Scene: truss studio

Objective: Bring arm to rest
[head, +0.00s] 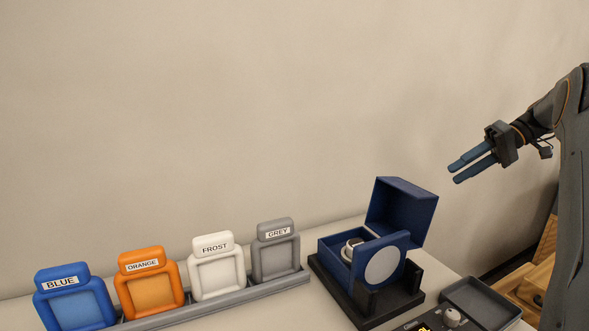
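My gripper (452,174) is in the upper right of the head view, at the end of my dark arm. Its two blue fingers point left and slightly down, with a narrow gap between them. The gripper is in the air, above and to the right of the blue box (404,209), touching nothing.
The blue box stands open on a black base (335,287), with a white and dark item (350,249) inside. Blue, orange, white and grey labelled frames stand in a grey rail (250,297). A dark tray (482,302) lies at the right. A plain wall is behind.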

